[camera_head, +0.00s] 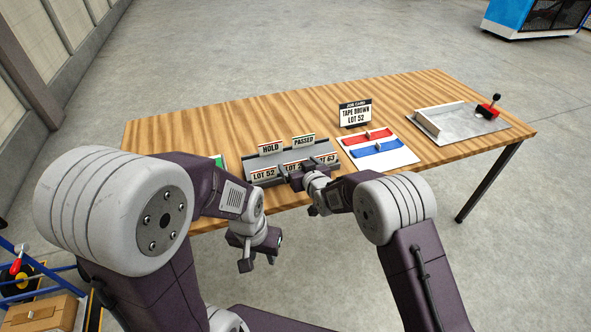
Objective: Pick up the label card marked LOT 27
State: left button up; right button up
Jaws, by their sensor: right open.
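A grey rack (249,160) stands near the front edge of the wooden table and holds label cards. The left card reads LOT 52 (264,174) and the right one reads LOT 63 (326,160). The middle card (292,167) shows "LOT 2", with its last digit hidden by my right gripper. My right gripper (293,181) is open at the rack's front, close to the middle card; contact cannot be told. My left gripper (259,264) hangs apart from the rack, below the table's front edge in the picture, its fingers apart and empty.
HOLD (271,148) and PASSED (304,141) signs rise behind the cards. A job card reading TAPE BROWN LOT 52 (355,115) stands behind. The table's back left is clear.

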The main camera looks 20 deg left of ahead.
aim_at(295, 166)
jog(key=x, duration=0.4)
jog(key=shift+d, duration=0.1)
jog(key=shift+s, duration=0.15)
jog(key=c, duration=1.1)
